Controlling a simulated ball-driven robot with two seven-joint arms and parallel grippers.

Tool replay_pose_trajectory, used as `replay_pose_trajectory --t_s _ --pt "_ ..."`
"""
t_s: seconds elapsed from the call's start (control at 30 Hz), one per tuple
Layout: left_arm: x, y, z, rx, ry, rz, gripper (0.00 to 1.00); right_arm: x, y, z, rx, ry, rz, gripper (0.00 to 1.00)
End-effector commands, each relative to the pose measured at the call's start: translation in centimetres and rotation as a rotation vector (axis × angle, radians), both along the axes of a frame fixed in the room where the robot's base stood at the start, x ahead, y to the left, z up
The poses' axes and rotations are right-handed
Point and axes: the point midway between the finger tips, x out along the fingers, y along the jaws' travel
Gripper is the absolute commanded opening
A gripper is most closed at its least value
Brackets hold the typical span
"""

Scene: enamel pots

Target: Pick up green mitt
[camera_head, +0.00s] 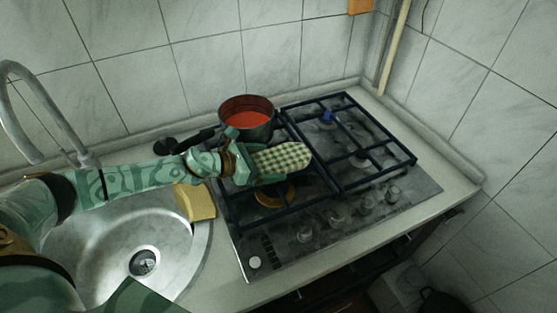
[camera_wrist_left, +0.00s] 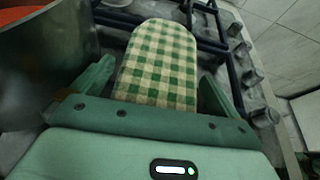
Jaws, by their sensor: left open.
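The green mitt (camera_head: 284,157) is a green and cream checked oven mitt lying over the front left part of the hob. My left gripper (camera_head: 262,165) is at the mitt's left end. In the left wrist view the mitt (camera_wrist_left: 160,65) lies between the two spread fingers of my left gripper (camera_wrist_left: 155,88), with a gap on the right side. The mitt's near end is hidden behind the gripper body. My right gripper is not in view.
A pot with red contents (camera_head: 247,118) stands close behind my left gripper. Black grates (camera_head: 375,135) cover the hob (camera_head: 300,228). A steel sink (camera_head: 110,260) and a yellow sponge (camera_head: 195,203) are at left. Tiled walls bound the back and right.

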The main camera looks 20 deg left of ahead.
Motion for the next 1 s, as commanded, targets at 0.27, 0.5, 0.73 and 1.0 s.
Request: replay_pose_trajectory --t_s 0.27,0.5,0.73,1.0 --pt "0.0 0.0 0.0 0.000 0.000 0.000 0.63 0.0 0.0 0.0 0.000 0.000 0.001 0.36" --pt "0.0 0.0 0.1 0.000 0.000 0.000 0.63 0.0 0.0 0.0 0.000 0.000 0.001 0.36" --pt "0.0 0.1 2.1 0.001 -0.003 -0.001 0.63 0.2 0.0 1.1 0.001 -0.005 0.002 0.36" --pt "-2.5 -1.2 7.2 0.002 -0.005 -0.004 0.63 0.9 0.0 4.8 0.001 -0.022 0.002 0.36"
